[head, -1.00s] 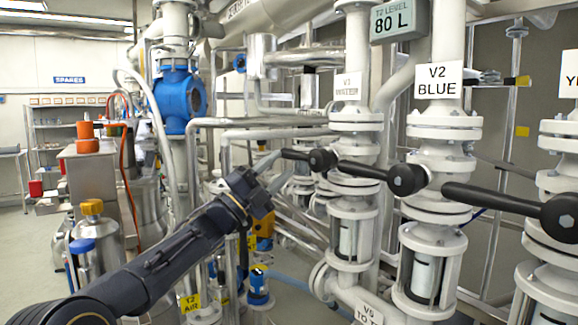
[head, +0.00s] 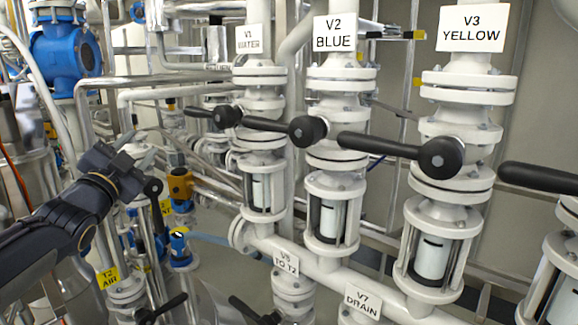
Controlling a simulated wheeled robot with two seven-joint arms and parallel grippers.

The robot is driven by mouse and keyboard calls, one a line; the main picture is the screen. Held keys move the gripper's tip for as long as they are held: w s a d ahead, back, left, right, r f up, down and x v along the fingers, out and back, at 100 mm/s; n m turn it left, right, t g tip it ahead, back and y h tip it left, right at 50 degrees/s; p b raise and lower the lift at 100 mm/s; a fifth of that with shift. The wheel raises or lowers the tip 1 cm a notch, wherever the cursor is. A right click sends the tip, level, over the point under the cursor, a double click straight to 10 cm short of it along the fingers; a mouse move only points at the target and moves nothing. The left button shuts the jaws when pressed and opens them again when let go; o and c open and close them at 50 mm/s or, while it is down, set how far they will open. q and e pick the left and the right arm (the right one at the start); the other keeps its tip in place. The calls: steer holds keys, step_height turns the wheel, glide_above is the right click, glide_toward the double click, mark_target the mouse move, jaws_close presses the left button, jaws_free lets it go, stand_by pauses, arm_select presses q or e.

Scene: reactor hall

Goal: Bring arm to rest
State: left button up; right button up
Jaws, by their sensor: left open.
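My left arm comes in from the left edge. Its dark gripper (head: 146,158) is in the left part of the head view, in front of the pipework. The gripper is open and its jaws point up and to the right, with nothing seen between them. It appears apart from the black lever of the V1 WATER valve (head: 227,116), which lies to its right. My right arm and gripper are out of view.
Black levers stick out left from the V2 BLUE valve (head: 307,130) and V3 YELLOW valve (head: 440,157); another lever (head: 540,177) is at the right edge. Below are the V6 sign (head: 286,263) and V7 DRAIN sign (head: 362,302). A blue fitting (head: 62,62) stands upper left.

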arm_select(q)
steer(key=s+f+n+g+y+p, duration=0.25)
steer(key=s+f+n+g, duration=0.6)
steer(key=s+f, duration=0.55)
steer(key=s+d+f+n+g+h, duration=0.1)
steer(key=s+d+f+g, duration=0.1)
steer(key=s+d+f, duration=0.2)
steer(key=s+d+f+n+g+h+p, duration=0.1)
steer(key=s+d+f+n+g, duration=0.1)
steer(key=s+f, duration=0.3)
steer(key=s+d+f+n+g+h+p, duration=0.1)
steer(key=s+d+f+g, duration=0.2)
steer(key=s, duration=0.8)
step_height(320, 180, down, 2)
steer(key=d, duration=0.2)
steer(key=shift+s+d+f+n+h, duration=0.25)
steer(key=shift+s+d+n+h, duration=0.05)
steer(key=shift+n+h, duration=0.05)
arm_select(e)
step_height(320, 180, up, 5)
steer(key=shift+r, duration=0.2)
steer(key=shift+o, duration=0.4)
